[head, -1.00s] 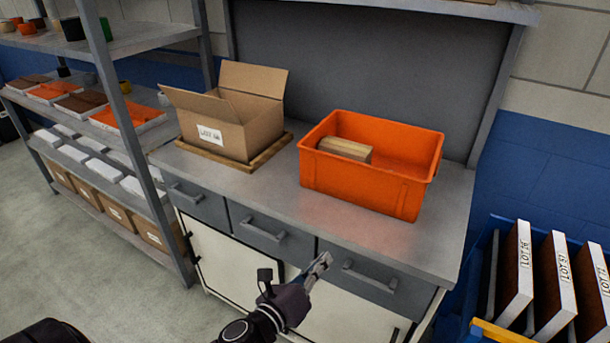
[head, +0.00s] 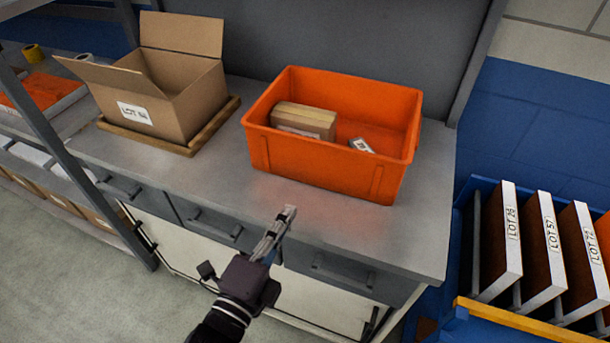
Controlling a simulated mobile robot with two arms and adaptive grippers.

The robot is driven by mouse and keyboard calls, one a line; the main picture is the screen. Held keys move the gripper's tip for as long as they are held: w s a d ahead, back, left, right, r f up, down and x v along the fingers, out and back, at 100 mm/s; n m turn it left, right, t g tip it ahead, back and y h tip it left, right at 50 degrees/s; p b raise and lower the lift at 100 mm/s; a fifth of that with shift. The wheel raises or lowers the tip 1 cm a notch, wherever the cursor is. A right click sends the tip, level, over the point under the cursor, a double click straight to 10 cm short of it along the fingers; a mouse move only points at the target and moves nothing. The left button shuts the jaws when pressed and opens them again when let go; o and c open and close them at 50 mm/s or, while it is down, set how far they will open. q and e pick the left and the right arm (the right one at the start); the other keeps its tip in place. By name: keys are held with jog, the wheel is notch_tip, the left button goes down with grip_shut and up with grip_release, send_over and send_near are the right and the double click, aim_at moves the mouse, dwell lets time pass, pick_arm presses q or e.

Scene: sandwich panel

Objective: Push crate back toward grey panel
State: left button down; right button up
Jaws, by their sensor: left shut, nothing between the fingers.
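The orange crate (head: 325,170) stands on the grey worktop (head: 225,175), a little in front of the upright grey panel (head: 360,40) at the back. My left gripper (head: 283,222) is shut and empty. It is at the front edge of the worktop, in front of and below the crate, apart from it. My right gripper is not in view.
An open cardboard box (head: 180,100) stands on a wooden board (head: 210,130) left of the crate. A blue rack (head: 465,220) with several labelled panels stands at the right. Drawer handles (head: 345,278) stick out below the worktop. Bare worktop lies in front of the crate.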

pick_arm(q)
jog(key=p, duration=0.1)
send_near(313, 171)
jog(key=x, duration=0.2)
jog(key=shift+w+r, duration=0.25)
jog(key=shift+w, duration=0.1)
jog(key=x, duration=0.3)
jog(key=shift+w+d+f+p, duration=0.15)
jog(key=shift+p, duration=0.2)
jog(key=shift+w+d, duration=0.15)
jog(key=shift+w, duration=0.3)
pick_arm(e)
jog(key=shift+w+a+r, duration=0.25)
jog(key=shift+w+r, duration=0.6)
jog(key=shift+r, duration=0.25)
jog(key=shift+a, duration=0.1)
pick_arm(q)
jog(key=shift+w, duration=0.1)
jog(key=x, duration=1)
jog(key=shift+w+f, duration=0.1)
jog(key=shift+w, duration=0.1)
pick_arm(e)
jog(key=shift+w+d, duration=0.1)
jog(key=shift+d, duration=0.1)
